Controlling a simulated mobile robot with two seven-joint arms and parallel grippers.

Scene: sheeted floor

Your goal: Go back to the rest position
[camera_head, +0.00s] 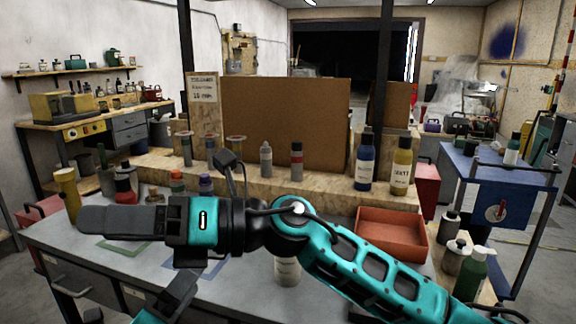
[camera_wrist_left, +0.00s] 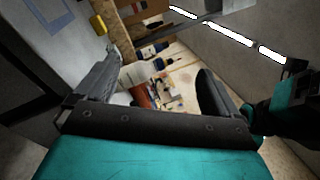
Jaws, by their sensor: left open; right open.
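My right gripper (camera_head: 88,220) comes in on the teal arm from the right of the head view. It points left, level above the grey table (camera_head: 50,238), seen side-on, with nothing visible in it. My left gripper (camera_head: 182,287) is low in the head view, its arm coming from the bottom left; only its dark end shows. In the left wrist view the left gripper (camera_wrist_left: 155,90) has its two dark fingers spread wide with nothing held between them. Part of a teal arm of mine shows at that view's right edge.
An orange tray (camera_head: 392,238) sits on the table's right. A blue bottle (camera_head: 365,165) and a yellow bottle (camera_head: 401,168) stand on the wooden ledge behind. A white container (camera_head: 287,272) stands partly hidden under my right arm. Several jars stand at the left, near the right gripper.

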